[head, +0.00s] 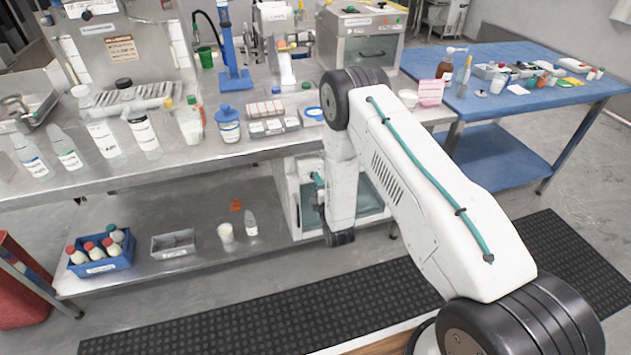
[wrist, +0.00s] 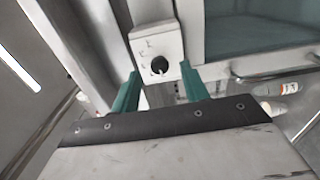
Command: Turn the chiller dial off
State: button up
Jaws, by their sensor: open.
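The chiller (head: 294,195) is a white box with a glass front on the lower shelf, partly hidden behind my arm in the head view. In the wrist view its dial (wrist: 159,65) is a small dark knob on a pale panel (wrist: 157,46) with small marks, left of the glass door (wrist: 255,40). My gripper (wrist: 160,85) is open, with its two teal fingers apart. The dial shows just beyond and between the fingertips, and I see no contact. Which mark the dial points at is too small to tell. In the head view my gripper is mostly hidden by my arm.
A bar handle (wrist: 270,74) crosses below the glass in the wrist view. On the lower shelf (head: 180,220) stand a blue crate of bottles (head: 102,260), a grey tray (head: 174,246) and a white cup (head: 226,233). The steel bench top (head: 60,190) above holds several bottles.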

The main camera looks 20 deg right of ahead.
jog(key=s, duration=0.5)
dwell(0.4)
